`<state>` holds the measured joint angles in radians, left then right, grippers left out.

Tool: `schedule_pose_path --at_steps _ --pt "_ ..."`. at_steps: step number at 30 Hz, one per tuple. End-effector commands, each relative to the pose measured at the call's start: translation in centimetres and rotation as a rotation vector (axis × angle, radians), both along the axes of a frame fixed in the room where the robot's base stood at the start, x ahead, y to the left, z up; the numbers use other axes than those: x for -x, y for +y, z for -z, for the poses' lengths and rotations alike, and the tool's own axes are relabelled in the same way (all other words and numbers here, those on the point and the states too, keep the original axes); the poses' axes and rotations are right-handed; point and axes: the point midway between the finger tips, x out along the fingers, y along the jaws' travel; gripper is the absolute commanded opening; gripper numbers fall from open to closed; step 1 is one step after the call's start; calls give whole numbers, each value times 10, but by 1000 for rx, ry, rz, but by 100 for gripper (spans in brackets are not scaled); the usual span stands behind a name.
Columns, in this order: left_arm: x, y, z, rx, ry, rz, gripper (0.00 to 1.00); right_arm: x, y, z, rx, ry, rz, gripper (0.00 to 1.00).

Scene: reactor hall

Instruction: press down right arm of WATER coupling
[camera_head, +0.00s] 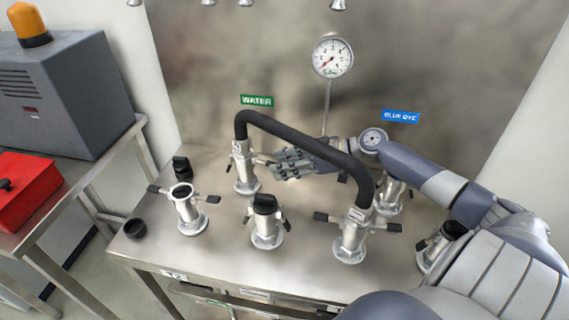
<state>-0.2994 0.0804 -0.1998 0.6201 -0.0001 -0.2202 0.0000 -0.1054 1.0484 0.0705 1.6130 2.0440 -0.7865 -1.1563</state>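The WATER coupling (245,174) is a silver upright fitting below the green WATER label (257,101). One end of a black hose (300,140) sits on its top. Its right arm (261,159) sticks out to the right, partly hidden by my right gripper. My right gripper (279,166) reaches in from the right, behind the hose, with its fingertips close beside that arm. I cannot tell whether they touch it, or whether the fingers are open or shut. My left gripper is not in view.
The hose's other end sits on a front-right coupling (352,236) with its arms out sideways. Capped couplings (266,228) and an open one (190,212) stand on the steel table (225,262). A gauge (333,58) and blue BLUE DYE label (400,117) are behind. A loose black cap (135,229) lies front left.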

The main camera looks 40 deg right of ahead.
Motion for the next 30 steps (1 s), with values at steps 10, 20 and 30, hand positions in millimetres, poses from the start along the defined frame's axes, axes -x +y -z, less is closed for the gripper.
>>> schedule_pose_path --at_steps 10,20,30 --pt "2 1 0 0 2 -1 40 9 -8 -5 0 0 1 37" --pt "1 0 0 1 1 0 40 37 -32 -21 0 1 1 37" --pt "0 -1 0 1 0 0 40 52 -44 -29 0 1 -1 37"
